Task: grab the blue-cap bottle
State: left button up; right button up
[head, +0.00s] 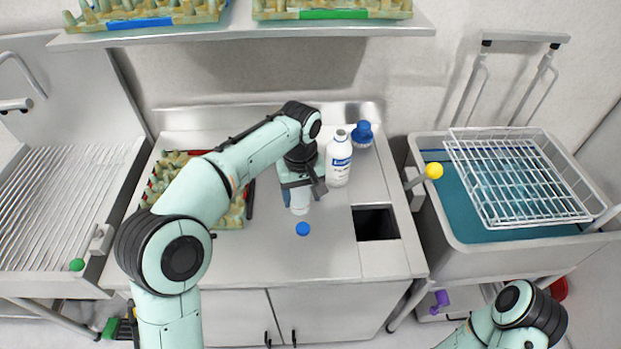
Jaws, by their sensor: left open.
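A white bottle (339,165) with a blue label stands upright on the steel counter (270,260); its top looks pale. Behind it to the right is a shorter container with a blue top (363,131). My left gripper (302,198) points down over the counter, open, to the left of and nearer than the white bottle. A small white shape (299,206) shows at its fingers; I cannot tell what it is. A round blue cap-like piece (302,229) is just in front of it. My right gripper is out of view; only part of that arm shows at lower right.
An egg tray (232,218) lies behind my left arm. A dark square opening (375,223) is in the counter at right. A wire rack (520,170) sits over a blue basin at right. The shelf above holds egg trays. The counter's front is clear.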

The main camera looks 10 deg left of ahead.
aim_at(339, 150)
jog(key=k, duration=1)
